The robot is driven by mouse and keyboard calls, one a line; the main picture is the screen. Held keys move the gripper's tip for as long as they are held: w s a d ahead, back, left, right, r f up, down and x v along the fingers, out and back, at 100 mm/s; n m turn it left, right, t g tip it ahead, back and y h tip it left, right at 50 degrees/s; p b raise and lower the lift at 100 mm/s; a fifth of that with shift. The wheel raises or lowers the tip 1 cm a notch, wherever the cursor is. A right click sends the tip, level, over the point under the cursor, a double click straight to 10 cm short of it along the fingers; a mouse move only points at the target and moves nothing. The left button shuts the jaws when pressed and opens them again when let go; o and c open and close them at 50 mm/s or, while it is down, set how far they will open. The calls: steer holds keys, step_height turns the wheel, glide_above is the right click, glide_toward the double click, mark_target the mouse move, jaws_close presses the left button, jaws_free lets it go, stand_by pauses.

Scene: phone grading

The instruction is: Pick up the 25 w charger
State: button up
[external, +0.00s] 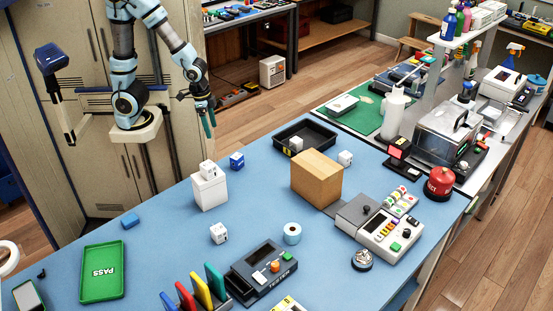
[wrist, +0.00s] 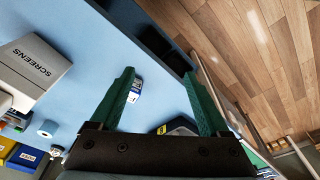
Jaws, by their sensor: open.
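I cannot read a 25 W label on any block, so I cannot tell which one is the charger. Small candidates in the external view are a blue block (external: 237,160), a white block (external: 219,233), a white block (external: 345,158), one (external: 296,144) in the black tray and one (external: 207,167) on the white box. In the wrist view my gripper (wrist: 159,73) is open and empty, with green fingers. A blue-and-white block (wrist: 136,90) shows beside the left finger, partly hidden by it.
The blue table (external: 165,230) holds a white box (external: 209,190), a brown box (external: 316,178), a black tray (external: 318,130), a tester (external: 264,272) and a green PASS tray (external: 103,271). The wrist view shows a box marked SCREENS (wrist: 35,65). Open table lies around the blue block.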

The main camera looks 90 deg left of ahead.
steer(key=shift+o, duration=0.3)
steer(key=shift+o, duration=0.8)
